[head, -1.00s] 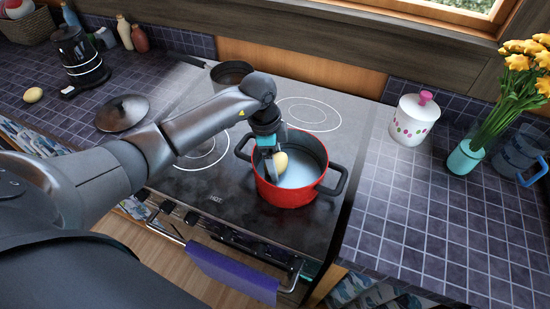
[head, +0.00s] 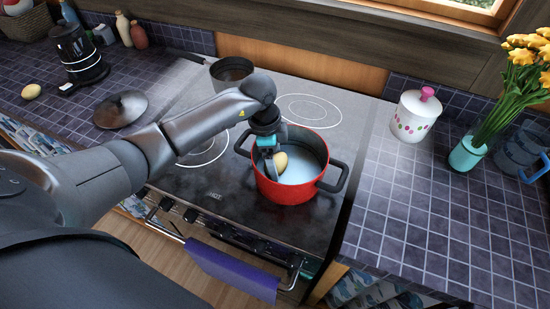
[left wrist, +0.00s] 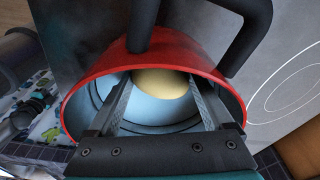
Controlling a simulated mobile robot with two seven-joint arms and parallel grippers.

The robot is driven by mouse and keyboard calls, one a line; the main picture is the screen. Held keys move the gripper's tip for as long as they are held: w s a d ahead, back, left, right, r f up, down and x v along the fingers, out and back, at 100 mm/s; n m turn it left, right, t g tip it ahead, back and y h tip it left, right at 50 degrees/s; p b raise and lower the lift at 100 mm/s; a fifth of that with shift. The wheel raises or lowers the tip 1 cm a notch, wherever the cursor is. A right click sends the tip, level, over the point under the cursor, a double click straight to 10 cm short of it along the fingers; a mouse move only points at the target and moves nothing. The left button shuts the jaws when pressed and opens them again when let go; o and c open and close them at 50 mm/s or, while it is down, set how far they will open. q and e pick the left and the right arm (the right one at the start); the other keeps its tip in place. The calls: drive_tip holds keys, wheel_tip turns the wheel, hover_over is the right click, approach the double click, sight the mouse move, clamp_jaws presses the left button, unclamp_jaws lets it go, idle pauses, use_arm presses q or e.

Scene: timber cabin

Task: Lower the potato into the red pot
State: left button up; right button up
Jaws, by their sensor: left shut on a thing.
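The red pot (head: 290,190) stands on the front of the stove top, with a pale blue inside and dark handles. My left gripper (head: 271,166) points down within its rim, on the left side of the opening. It is shut on a yellow potato (head: 281,162). In the left wrist view, the potato (left wrist: 162,88) shows between the two fingers, against the pale inside of the red pot (left wrist: 92,72). I cannot tell whether the potato touches the pot's bottom.
A dark saucepan (head: 232,74) stands behind my left arm. A dark lid (head: 120,109), another potato (head: 31,91) and a black kettle (head: 80,52) are on the left counter. A white jar (head: 415,117) and flower vase (head: 467,157) are on the right counter, whose front is clear.

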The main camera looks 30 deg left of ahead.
use_arm(q)
drive_tip(key=shift+f+b, duration=0.35)
drive_tip(key=shift+f, duration=0.3)
idle(0.4)
drive_tip(key=o, duration=1.2)
drive_tip(key=shift+o, duration=0.2)
